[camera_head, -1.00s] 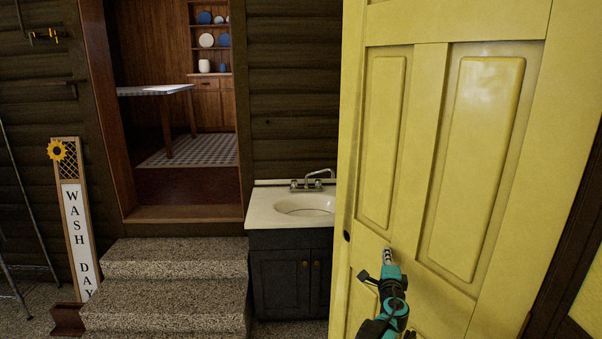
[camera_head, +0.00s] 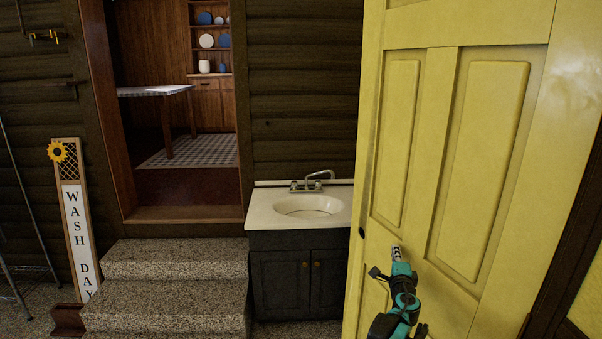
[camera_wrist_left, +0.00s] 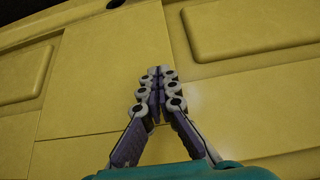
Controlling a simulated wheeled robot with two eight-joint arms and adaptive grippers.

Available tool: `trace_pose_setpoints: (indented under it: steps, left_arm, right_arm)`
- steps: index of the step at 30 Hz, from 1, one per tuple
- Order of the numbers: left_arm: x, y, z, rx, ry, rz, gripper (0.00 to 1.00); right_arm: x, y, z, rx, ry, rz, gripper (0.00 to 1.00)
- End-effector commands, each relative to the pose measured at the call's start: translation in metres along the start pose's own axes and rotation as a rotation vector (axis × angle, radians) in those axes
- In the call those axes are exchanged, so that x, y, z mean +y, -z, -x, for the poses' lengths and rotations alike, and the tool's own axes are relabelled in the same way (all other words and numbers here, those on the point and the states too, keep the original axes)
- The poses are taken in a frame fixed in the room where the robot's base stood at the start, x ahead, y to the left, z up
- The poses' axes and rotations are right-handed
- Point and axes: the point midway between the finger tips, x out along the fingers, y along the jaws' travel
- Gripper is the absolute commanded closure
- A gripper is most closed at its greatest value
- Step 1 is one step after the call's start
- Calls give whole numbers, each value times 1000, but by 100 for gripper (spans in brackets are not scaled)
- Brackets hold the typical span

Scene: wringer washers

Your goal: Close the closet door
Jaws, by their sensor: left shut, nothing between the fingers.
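The yellow panelled closet door (camera_head: 439,150) stands open at the right of the head view. Its free edge is on the left, with a small dark knob or hole (camera_head: 362,232) near that edge. My left gripper (camera_head: 396,253) is in front of the door's lower middle, its fingers pointing at the face. In the left wrist view the fingers (camera_wrist_left: 156,75) are together and empty, against or very close to the yellow surface (camera_wrist_left: 95,85); I cannot tell whether they touch. My right gripper is not in view.
A sink cabinet (camera_head: 295,275) stands left of the door. Stone steps (camera_head: 170,262) lead to a doorway with a table (camera_head: 155,91) beyond. A "WASH DAY" sign (camera_head: 77,225) leans at the left. A dark door frame (camera_head: 572,255) is at the far right.

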Motion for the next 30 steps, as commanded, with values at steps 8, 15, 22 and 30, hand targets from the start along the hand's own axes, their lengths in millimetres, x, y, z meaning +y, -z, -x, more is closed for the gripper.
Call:
trace_pose_setpoints:
  steps: [8, 15, 22, 30]
  left_arm:
    - [0, 6, -4, 0, 0, 0, 100]
    - [-1, 27, -18, 1, 0, 0, 100]
    - [0, 33, -22, 0, 0, 0, 100]
    - [0, 32, -22, 0, 0, 0, 100]
  right_arm:
    - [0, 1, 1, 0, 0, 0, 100]
    - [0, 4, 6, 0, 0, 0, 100]
    - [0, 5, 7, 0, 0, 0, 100]
    - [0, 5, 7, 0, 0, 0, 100]
